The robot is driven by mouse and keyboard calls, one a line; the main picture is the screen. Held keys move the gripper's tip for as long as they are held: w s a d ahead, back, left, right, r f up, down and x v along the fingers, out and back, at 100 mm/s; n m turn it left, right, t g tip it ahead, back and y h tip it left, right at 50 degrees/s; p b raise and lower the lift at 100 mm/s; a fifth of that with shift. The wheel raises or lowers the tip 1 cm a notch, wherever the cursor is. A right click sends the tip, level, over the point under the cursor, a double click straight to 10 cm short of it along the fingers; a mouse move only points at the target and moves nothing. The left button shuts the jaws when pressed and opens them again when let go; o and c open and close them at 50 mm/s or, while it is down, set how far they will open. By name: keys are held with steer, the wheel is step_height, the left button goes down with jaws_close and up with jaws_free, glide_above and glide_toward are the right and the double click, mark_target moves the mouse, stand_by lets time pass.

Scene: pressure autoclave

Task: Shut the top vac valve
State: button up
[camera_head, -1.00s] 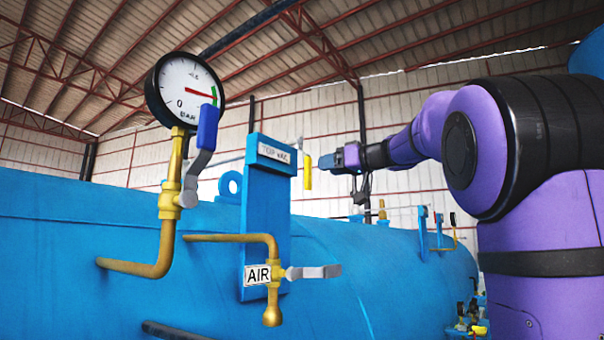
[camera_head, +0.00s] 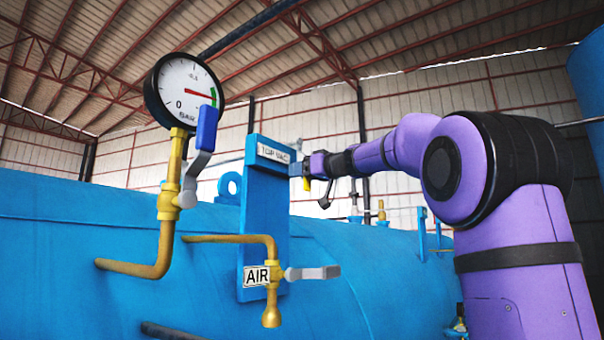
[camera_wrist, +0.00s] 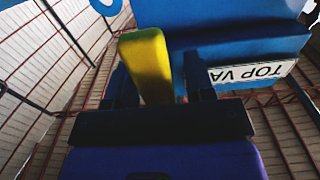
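The TOP VAC label (camera_head: 273,153) is at the head of a blue upright plate (camera_head: 264,200) in the head view, and it shows upside down in the wrist view (camera_wrist: 255,74). A yellow valve handle (camera_head: 306,184) shows just right of this plate. In the wrist view the yellow handle (camera_wrist: 148,65) stands tilted between my fingers. My gripper (camera_wrist: 160,80) is open around it, with a visible gap to the right finger. Whether the left finger touches the handle I cannot tell. My gripper also shows in the head view (camera_head: 300,168). The valve's body is hidden.
A pressure gauge (camera_head: 187,92) on a brass pipe with a blue lever (camera_head: 207,129) stands at left. The large blue vessel (camera_head: 80,255) fills the lower view.

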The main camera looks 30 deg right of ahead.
jaws_close()
steer(key=shift+d, duration=0.1)
steer(key=w+d+r+n, duration=0.3)
steer(key=d+r+n, duration=0.5)
steer(key=n, duration=1)
steer(key=shift+d+r, duration=0.3)
steer(key=shift+r, duration=0.45)
steer(key=shift+o, duration=0.7)
jaws_free()
